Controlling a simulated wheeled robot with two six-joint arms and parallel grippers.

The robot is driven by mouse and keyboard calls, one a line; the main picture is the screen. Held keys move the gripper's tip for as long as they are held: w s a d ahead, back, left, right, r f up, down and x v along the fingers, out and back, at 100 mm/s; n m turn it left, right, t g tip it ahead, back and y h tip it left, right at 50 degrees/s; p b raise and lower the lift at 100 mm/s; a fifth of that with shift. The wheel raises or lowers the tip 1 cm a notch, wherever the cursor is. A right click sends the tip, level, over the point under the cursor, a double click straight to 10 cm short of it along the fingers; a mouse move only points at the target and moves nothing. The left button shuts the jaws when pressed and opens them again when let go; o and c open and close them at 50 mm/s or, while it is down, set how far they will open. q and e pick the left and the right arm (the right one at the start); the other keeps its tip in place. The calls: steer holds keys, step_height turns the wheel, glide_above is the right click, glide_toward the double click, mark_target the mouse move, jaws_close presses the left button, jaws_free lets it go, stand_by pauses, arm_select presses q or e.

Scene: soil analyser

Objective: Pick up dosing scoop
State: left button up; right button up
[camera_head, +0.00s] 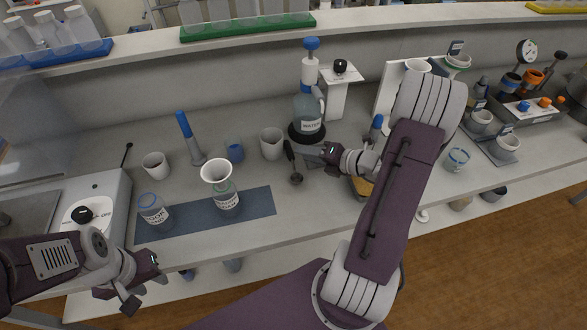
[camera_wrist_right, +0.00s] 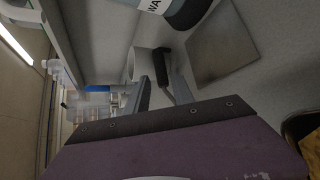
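The dosing scoop, with a black handle (camera_head: 289,151) and a small dark round bowl (camera_head: 296,179), is at the middle of the bench, just in front of a white cup. My right gripper (camera_head: 296,149) reaches in from the right, its fingertips at the handle. In the right wrist view the black handle (camera_wrist_right: 161,62) shows between the fingertips (camera_wrist_right: 156,70), close to one finger, with a gap visible on the other side. The fingers look apart. My left gripper (camera_head: 146,292) is open and empty at the bench's front left, far from the scoop.
A water bottle (camera_head: 308,112) on a dark base stands behind the right gripper.

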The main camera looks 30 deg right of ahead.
mark_target(291, 150)
steer(key=x, duration=0.4)
steer(key=shift+w+f, duration=0.15)
steer(key=shift+f, duration=0.05)
steer(key=shift+w+a+f, duration=0.1)
steer(key=shift+w+a, duration=0.1)
steer(key=shift+w, duration=0.15)
steer(key=shift+s, duration=0.1)
steer(key=shift+c, duration=1.2)
jaws_close()
steer(key=shift+s+d+r, duration=0.1)
steer(key=shift+r, duration=0.35)
step_height(291, 150, up, 7)
steer(key=p, duration=0.2)
steer(key=s+d, duration=0.3)
steer(key=s, duration=0.6)
steer(key=s+d, duration=0.3)
steer(key=s, duration=0.6)
steer(key=shift+s+d+f, duration=0.3)
steer(key=shift+d+f, duration=0.05)
steer(key=shift+f, duration=0.05)
